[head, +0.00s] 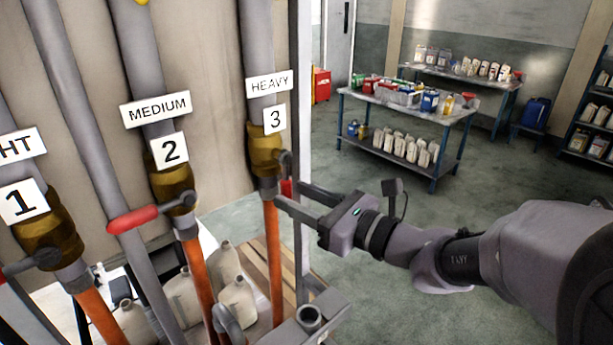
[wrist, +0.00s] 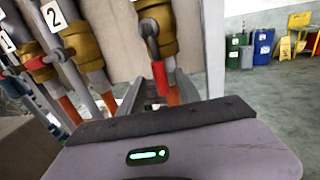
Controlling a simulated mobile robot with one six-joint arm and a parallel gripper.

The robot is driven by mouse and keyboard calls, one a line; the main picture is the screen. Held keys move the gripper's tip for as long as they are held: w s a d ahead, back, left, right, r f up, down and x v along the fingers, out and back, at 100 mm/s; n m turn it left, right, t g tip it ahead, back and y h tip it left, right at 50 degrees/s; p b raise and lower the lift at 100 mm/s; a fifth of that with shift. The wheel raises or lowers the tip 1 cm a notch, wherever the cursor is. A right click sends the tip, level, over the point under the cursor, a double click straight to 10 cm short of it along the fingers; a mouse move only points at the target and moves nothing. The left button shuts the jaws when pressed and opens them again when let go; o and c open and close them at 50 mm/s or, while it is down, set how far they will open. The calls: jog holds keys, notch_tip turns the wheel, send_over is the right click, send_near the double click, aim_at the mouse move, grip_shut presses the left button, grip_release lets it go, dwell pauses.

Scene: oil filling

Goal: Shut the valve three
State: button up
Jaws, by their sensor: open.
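Valve three (head: 266,152) is a brass valve under the "HEAVY" and "3" labels, with an orange pipe (head: 272,245) below it. Its red handle (head: 287,187) hangs down from a grey pivot, along the pipe. In the wrist view the valve (wrist: 155,28) is at the top middle and the red handle (wrist: 159,78) points down. My gripper (head: 289,195) is open, with its fingers on either side of the handle's lower part. In the wrist view the gripper (wrist: 160,88) straddles the handle; whether a finger touches it I cannot tell.
Valve two (head: 172,185) has its red handle (head: 132,219) pointing left. Valve one (head: 48,235) is at the left edge. A grey post (head: 301,120) stands just right of valve three. Jugs (head: 238,300) stand below the pipes. Open floor lies right, before tables (head: 440,110).

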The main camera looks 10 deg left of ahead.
jog(key=shift+w+a, duration=0.4)
jog(key=shift+a, duration=0.15)
jog(key=shift+c, duration=0.4)
grip_shut()
dwell(0.6)
